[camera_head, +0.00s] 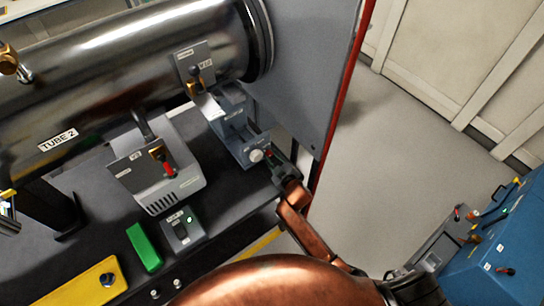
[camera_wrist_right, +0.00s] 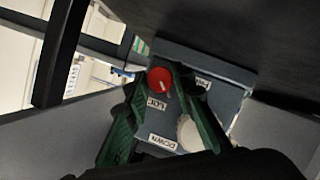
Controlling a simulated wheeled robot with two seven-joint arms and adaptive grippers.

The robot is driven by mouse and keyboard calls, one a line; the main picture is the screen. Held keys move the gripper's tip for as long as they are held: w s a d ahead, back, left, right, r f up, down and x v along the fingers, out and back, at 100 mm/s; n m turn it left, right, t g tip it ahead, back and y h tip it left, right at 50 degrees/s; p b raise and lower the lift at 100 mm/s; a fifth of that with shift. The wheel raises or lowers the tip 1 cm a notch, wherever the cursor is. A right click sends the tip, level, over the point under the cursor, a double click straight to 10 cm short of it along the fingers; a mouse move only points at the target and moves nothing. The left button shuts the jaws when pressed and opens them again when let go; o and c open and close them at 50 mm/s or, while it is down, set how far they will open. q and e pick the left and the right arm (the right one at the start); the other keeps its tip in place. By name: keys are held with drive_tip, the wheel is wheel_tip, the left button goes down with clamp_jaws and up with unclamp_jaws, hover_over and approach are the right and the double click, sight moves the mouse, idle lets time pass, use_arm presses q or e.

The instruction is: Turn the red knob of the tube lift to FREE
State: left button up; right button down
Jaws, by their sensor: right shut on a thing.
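The tube lift is a blue-grey box (camera_head: 237,138) under the right end of the steel tube; its panel fills the middle of the right wrist view (camera_wrist_right: 225,72). The red knob (camera_wrist_right: 160,80) is on that panel, by a "LOC" label and a partly covered label to its right. A short pale mark on the knob points down toward the "LOC" side. My right gripper (camera_wrist_right: 166,84) has its green fingers around the knob, shut on it. In the head view it reaches the panel's front (camera_head: 279,168).
A white round knob (camera_wrist_right: 188,132) sits beside a "DOWN" label, close to the right finger. A grey red-edged panel (camera_head: 310,80) stands right of the lift. A grey unit with a red-tipped lever (camera_head: 165,165) is to the left.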

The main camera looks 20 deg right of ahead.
drive_tip(key=shift+f+n+t+h+b, duration=0.3)
drive_tip(key=shift+n, duration=0.1)
drive_tip(key=n+b, duration=0.1)
drive_tip(key=b, duration=0.1)
drive_tip(key=n+t+h+b, duration=0.1)
drive_tip(key=n+b, duration=0.1)
drive_tip(key=b, duration=0.1)
drive_tip(key=n+t+b, duration=0.1)
drive_tip(key=b, duration=0.1)
drive_tip(key=shift+a+f+n+b, duration=0.15)
drive_tip(key=shift+f+n+b, duration=0.1)
drive_tip(key=shift+n+b, duration=0.15)
use_arm(q)
drive_tip(key=s+f+g+b, duration=0.1)
drive_tip(key=s+f, duration=0.3)
drive_tip(key=f, duration=0.6)
drive_tip(key=shift+s+f+b, duration=0.15)
drive_tip(key=shift+s+b, duration=0.15)
drive_tip(key=shift+b, duration=0.1)
use_arm(e)
drive_tip(key=shift+r+n+t+h, duration=0.2)
drive_tip(key=shift+n+t+h, duration=0.15)
drive_tip(key=shift+n, duration=0.35)
drive_tip(key=shift+r, duration=0.1)
drive_tip(key=c, duration=1.7)
unclamp_jaws()
drive_tip(key=shift+o, duration=0.2)
